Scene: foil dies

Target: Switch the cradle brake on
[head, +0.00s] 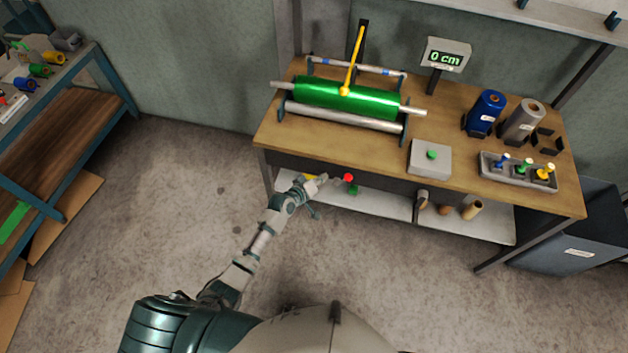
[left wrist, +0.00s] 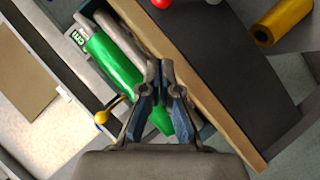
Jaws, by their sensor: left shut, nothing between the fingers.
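The cradle (head: 405,120) stands on the workbench and holds a green foil roll (head: 320,96), which also shows in the left wrist view (left wrist: 112,60). A yellow lever (head: 355,60) with a ball at its lower end rises at the cradle; the ball shows at the left in the left wrist view (left wrist: 101,117). No label shows which part is the brake. My left gripper (head: 322,179) is at the bench's front edge, below the cradle in the picture, with its fingers together and empty (left wrist: 160,66). My right gripper is out of view.
A red knob (head: 348,178) and a green one (head: 353,190) show by the lower shelf (head: 385,202), close to my left gripper.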

